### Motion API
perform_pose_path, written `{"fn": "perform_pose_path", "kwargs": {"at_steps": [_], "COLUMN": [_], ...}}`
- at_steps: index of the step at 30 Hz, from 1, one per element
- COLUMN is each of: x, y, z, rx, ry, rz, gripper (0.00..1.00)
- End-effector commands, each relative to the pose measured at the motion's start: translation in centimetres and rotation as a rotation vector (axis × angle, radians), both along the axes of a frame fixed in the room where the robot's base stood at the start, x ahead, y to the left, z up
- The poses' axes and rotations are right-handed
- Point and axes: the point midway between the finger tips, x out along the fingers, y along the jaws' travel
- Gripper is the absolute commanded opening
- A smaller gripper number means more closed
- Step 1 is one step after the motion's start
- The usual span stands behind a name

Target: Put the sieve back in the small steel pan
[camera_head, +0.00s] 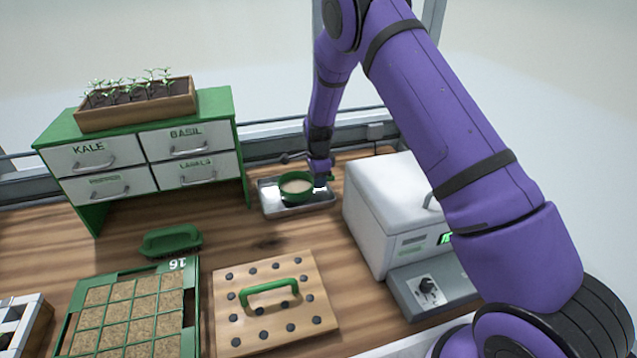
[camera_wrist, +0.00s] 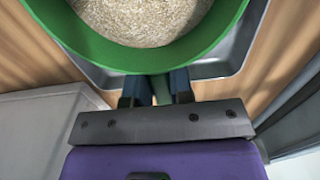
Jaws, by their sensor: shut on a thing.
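The sieve (camera_head: 296,187) is a round green-rimmed bowl with a pale grainy inside. It is over the small steel pan (camera_head: 270,207), within the pan's outline in the head view. My gripper (camera_head: 320,180) is at the right side of the sieve, shut on its green handle. In the wrist view the sieve (camera_wrist: 150,54) fills the top, with the pan's grey rim (camera_wrist: 222,66) around and below it. The fingers of my gripper (camera_wrist: 158,90) close on the short handle. I cannot tell whether the sieve's underside touches the pan floor.
A white box-shaped machine (camera_head: 385,210) stands close to the right of the pan. A green drawer cabinet (camera_head: 215,105) stands to the left. In front are a wooden board with a green handle (camera_head: 232,322), a green scoop-like block (camera_head: 171,240) and a celled tray (camera_head: 190,315).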

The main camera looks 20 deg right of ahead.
Motion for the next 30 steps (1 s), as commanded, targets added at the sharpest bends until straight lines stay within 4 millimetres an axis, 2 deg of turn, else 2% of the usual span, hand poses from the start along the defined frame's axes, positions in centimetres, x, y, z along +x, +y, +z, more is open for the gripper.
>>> {"fn": "perform_pose_path", "kwargs": {"at_steps": [3, 8, 9, 12, 23, 26, 30], "x": [0.0, 0.0, 0.0, 0.0, 0.0, 0.1, 0.1], "y": [-0.1, -0.1, -0.1, -0.1, 0.0, 0.0, 0.0], "z": [-1.2, -1.3, -1.3, -1.3, -0.7, 0.4, 2.9], "rx": [0.000, 0.000, 0.000, -0.001, 0.000, 0.000, 0.000], "ry": [-0.001, -0.001, 0.000, 0.000, -0.002, -0.003, -0.005], "rz": [-0.001, -0.001, -0.001, -0.001, 0.000, 0.000, 0.000], "gripper": [0.00, 0.00, 0.23, 0.47, 0.47, 0.47, 0.47]}}
